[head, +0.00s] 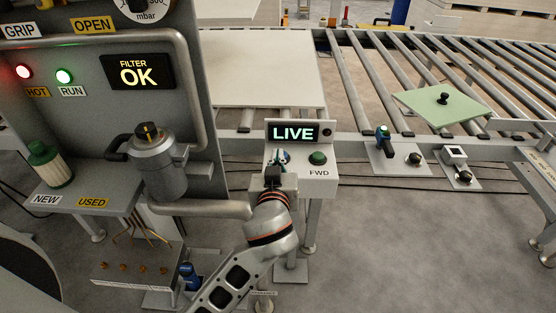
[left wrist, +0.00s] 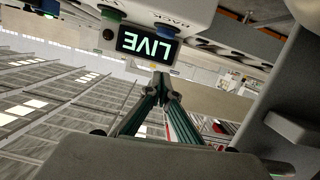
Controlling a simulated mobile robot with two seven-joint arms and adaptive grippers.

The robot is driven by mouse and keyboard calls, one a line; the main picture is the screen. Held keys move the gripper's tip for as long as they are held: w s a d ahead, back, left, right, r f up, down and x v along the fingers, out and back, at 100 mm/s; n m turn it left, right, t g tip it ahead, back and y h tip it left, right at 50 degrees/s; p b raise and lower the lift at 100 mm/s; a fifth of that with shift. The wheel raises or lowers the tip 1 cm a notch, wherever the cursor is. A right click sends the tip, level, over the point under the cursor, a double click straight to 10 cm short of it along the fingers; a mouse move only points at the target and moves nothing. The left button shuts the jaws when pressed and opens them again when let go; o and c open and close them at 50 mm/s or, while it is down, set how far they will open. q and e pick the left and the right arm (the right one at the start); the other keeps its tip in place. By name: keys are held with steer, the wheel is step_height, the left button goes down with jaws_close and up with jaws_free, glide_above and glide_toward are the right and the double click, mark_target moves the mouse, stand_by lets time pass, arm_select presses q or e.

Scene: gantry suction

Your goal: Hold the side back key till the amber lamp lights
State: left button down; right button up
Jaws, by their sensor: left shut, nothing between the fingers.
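The side box (head: 325,180) stands beside the roller conveyor, with a lit LIVE display (head: 293,133) on top. Its green FWD key (head: 318,158) is in plain view. The blue back key (head: 286,155) is partly hidden behind my left gripper (head: 278,163). In the left wrist view, the blue key (left wrist: 165,27) shows by the BACK label, above my shut, empty fingertips (left wrist: 160,78); they look apart from it. A small round lamp (head: 328,132) beside the display is dark, with no amber glow. My right gripper is not in view.
A grey panel (head: 100,60) with a FILTER OK display stands close on the left, its canister (head: 158,165) and pipe near my arm. A pale board (head: 260,70) and a green plate (head: 441,102) lie on the rollers. Small fixtures (head: 398,158) stand along the conveyor edge.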

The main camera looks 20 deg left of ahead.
arm_select(q)
steer(key=x, duration=0.7)
steer(key=shift+w+f, duration=0.25)
steer(key=shift+f, duration=1.8)
